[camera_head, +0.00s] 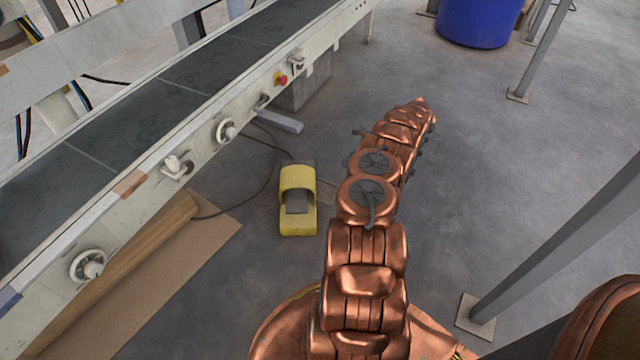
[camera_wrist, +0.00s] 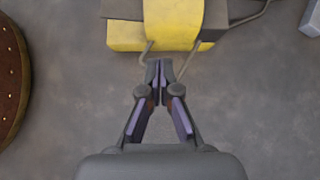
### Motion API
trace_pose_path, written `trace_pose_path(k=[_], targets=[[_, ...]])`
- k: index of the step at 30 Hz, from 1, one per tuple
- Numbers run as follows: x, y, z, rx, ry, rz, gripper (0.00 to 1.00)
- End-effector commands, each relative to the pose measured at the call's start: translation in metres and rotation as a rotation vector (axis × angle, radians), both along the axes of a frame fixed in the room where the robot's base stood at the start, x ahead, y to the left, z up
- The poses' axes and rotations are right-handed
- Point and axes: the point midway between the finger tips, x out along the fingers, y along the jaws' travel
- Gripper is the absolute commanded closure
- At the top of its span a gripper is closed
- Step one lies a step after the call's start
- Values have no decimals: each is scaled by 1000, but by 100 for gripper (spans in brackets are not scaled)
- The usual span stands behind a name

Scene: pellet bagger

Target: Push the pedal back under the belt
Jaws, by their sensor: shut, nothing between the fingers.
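The yellow foot pedal (camera_head: 298,215) sits on the concrete floor in front of the conveyor belt, out from under it. It has a raised yellow hood and a dark tread. A dark cable runs from it toward the conveyor. In the wrist view the pedal (camera_wrist: 172,25) lies at the top, just ahead of my fingertips. My gripper (camera_wrist: 160,72) is shut and empty, pointing at the pedal's side. I cannot tell whether the tips touch it. In the head view my arm stands right of the pedal and my gripper is hidden behind it.
The conveyor (camera_head: 195,140) runs diagonally at the left, with knobs and a red button on its side rail. Flat cardboard (camera_head: 185,255) lies left of the pedal. A blue bin (camera_head: 480,22) and grey posts stand right. Floor between pedal and conveyor is open except for cable.

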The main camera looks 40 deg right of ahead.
Motion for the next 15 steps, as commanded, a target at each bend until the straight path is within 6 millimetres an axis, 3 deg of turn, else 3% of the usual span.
trace_pose_path(k=[6, 15], targets=[[-8, -5, -19, 8, 11, -28, 100], [13, 18, -50, 10, 10, -25, 100]])
